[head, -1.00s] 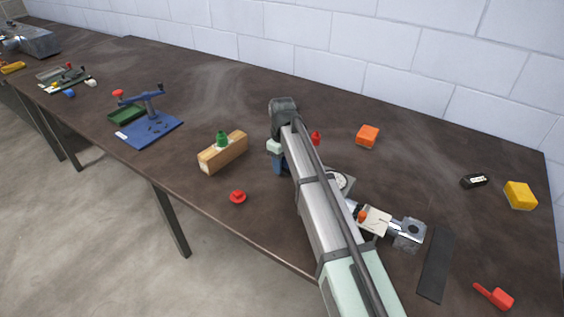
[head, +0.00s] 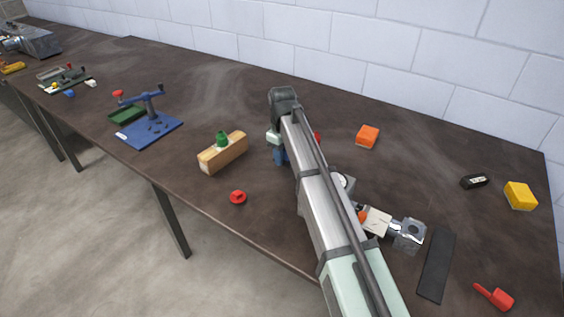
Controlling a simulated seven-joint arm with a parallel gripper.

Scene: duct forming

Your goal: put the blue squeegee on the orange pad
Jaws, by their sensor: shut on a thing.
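My gripper (head: 275,141) is near the middle of the table, seen from behind and partly hidden by my own arm. A blue thing (head: 281,158), which looks like the blue squeegee, shows just below the gripper, and the gripper is shut on it. Most of its shape is hidden. The orange pad (head: 368,136) is a small orange block on the table to the right of the gripper, apart from it, with nothing on top.
A wooden block with a green knob (head: 222,153) and a red knob (head: 237,197) lie left of my arm. A red item (head: 318,136) is partly behind the arm. A metal clamp (head: 408,234), black strip (head: 437,265), red brush-like tool (head: 495,296) and yellow block (head: 520,195) lie right.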

